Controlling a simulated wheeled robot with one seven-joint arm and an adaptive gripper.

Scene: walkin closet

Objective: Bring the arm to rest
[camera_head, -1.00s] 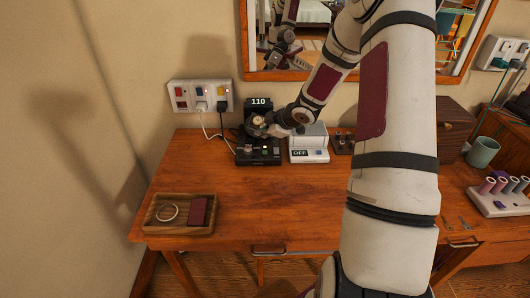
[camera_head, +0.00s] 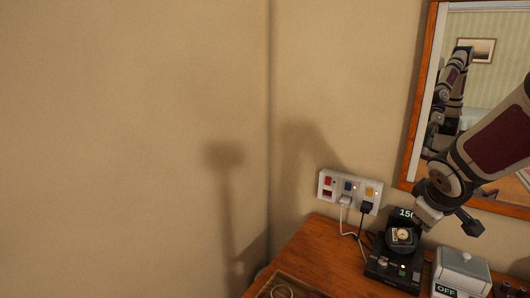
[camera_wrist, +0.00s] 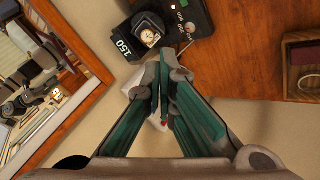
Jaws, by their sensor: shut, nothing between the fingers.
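My gripper (camera_wrist: 163,72) is shut and empty; its green-sided fingers meet in the middle of the wrist view. In the head view the end of my arm hangs at the right, with the gripper (camera_head: 466,222) beside and slightly above the watch stand. A round watch (camera_head: 403,235) sits on the black stand, whose display (camera_head: 406,213) reads 150. The watch (camera_wrist: 149,36) also shows in the wrist view, apart from the fingers. The rest of my arm runs out of the head view at the right.
A white socket panel (camera_head: 349,190) with plugs and cables is on the wall. A black control box (camera_head: 392,273) and a white box reading OFF (camera_head: 461,270) stand on the wooden desk (camera_head: 318,252). A framed mirror (camera_head: 412,140) hangs behind my arm. A wooden tray (camera_wrist: 288,68) is clear of the gripper.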

